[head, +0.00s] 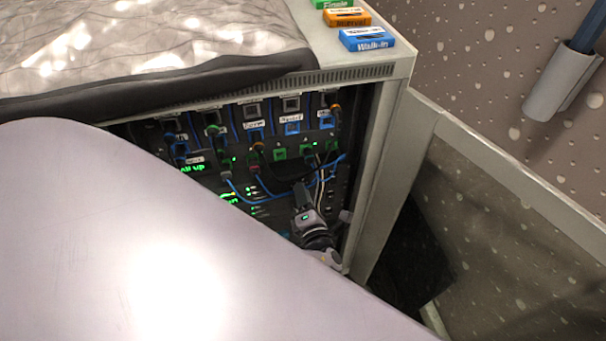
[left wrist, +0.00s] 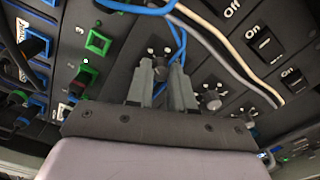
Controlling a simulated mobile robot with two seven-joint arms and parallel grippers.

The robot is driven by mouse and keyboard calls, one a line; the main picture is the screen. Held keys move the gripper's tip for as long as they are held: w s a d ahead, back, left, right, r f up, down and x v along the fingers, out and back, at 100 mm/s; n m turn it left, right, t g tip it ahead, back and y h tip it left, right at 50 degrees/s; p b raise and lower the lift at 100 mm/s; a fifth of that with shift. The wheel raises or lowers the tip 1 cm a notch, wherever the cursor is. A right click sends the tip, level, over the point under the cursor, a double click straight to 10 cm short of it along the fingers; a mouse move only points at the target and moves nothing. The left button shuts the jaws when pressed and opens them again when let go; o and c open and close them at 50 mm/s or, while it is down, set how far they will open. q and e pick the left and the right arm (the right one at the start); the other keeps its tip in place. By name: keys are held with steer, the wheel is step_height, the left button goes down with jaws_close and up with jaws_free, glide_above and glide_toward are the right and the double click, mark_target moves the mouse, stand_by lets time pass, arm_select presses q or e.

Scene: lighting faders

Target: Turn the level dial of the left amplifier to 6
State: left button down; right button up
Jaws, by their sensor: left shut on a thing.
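My left gripper (head: 301,190) reaches into the open front of the rack in the head view. In the left wrist view its two grey fingers (left wrist: 163,88) are closed on a small dark dial (left wrist: 160,68) on a black panel. White marks ring this dial; the number it points to cannot be read. A second dial (left wrist: 212,97) with a light pointer line sits beside it, clear of the fingers. A third knob (left wrist: 245,117) shows farther right. In the head view the gripper and cables hide the held dial. My right gripper is not in view.
Blue, white and grey cables (left wrist: 225,60) hang close to the fingers. Green sockets (left wrist: 98,42) and On/Off switches (left wrist: 266,44) flank the dials. The rack's frame (head: 384,150) stands right of the gripper, and an open panel (head: 500,200) extends beyond it. A dark cover (head: 150,85) lies on top.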

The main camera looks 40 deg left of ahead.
arm_select(q)
steer(key=shift+a+r+m, duration=0.1)
steer(key=shift+m, duration=0.4)
steer(key=c, duration=1)
jaws_free()
steer(key=p+v, duration=0.1)
steer(key=v, duration=0.6)
